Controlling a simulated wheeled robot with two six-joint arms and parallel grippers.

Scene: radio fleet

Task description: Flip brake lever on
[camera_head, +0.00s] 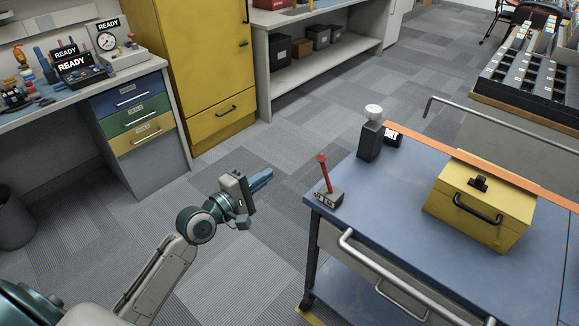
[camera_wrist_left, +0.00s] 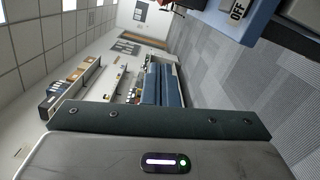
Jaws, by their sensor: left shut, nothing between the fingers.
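The brake lever (camera_head: 324,173) is a red handle standing up from a small grey base (camera_head: 328,199) at the near left corner of the blue cart top (camera_head: 395,200). In the left wrist view an "OFF" label (camera_wrist_left: 237,11) shows at the upper right, above a blue edge; the handle is mostly out of that view. My left gripper (camera_head: 263,179) is shut and empty, left of the cart corner and apart from the lever. Its blue fingers also show together in the left wrist view (camera_wrist_left: 158,84). My right gripper is not in view.
A yellow toolbox (camera_head: 480,207), an orange strip (camera_head: 450,155) and a dark bottle with a white cap (camera_head: 370,139) are on the cart. A grey handle rail (camera_head: 385,275) runs along the cart's near side. Carpet floor is open left of the cart.

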